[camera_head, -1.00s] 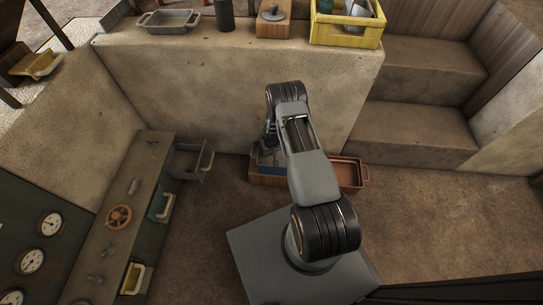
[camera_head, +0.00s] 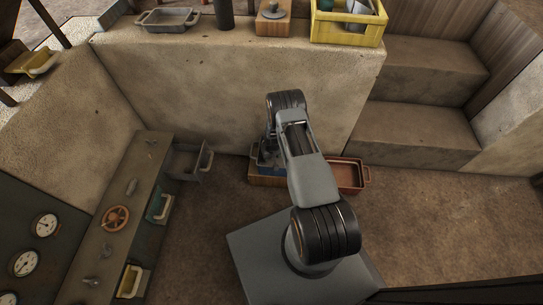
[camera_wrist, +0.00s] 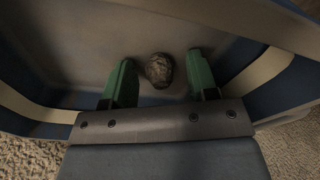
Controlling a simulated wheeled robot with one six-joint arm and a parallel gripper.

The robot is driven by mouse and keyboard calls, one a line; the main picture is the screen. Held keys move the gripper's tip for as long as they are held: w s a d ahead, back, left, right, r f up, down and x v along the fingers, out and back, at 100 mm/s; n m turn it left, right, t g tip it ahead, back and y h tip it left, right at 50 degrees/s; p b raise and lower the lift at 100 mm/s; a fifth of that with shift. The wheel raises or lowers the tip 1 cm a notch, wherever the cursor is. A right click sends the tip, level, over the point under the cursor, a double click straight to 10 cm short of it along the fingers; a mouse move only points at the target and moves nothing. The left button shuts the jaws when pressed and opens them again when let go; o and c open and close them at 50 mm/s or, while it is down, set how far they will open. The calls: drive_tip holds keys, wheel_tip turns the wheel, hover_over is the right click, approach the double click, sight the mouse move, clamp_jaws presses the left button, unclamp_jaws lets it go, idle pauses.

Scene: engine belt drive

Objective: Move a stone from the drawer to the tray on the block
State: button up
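The tray (camera_head: 256,163) sits on a wooden block (camera_head: 262,181) on the floor by the wall, partly hidden by my arm. In the wrist view I look into the tray (camera_wrist: 90,40), which has a grey floor and a blue side with a cream band. A dark grey stone (camera_wrist: 159,71) lies inside it. My gripper (camera_wrist: 161,72) is open, its green fingers on either side of the stone with a gap at each.
A reddish tray (camera_head: 350,174) lies right of the block. Drawers with teal (camera_head: 160,206) and yellow (camera_head: 131,281) handles are on the left panel. On the wall ledge stand a grey tray (camera_head: 168,20) and a yellow crate (camera_head: 346,32). Floor at right is clear.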

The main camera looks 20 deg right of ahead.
drive_tip(key=shift+r, duration=0.1)
wheel_tip(320, 180, up, 12)
drive_tip(key=s+p, duration=0.1)
drive_tip(key=p, duration=0.4)
wheel_tip(320, 180, up, 15)
hover_over(272, 159)
drive_tip(key=a, duration=0.2)
wheel_tip(272, 159, up, 10)
drive_tip(key=s+a, duration=0.3)
drive_tip(key=s+a+r+t, duration=0.1)
drive_tip(key=s+a+r, duration=0.3)
drive_tip(key=s+r, duration=1.1)
drive_tip(key=s, duration=0.3)
drive_tip(key=shift+s+a+n, duration=0.15)
drive_tip(key=shift+a+n, duration=0.05)
drive_tip(key=shift+n, duration=0.2)
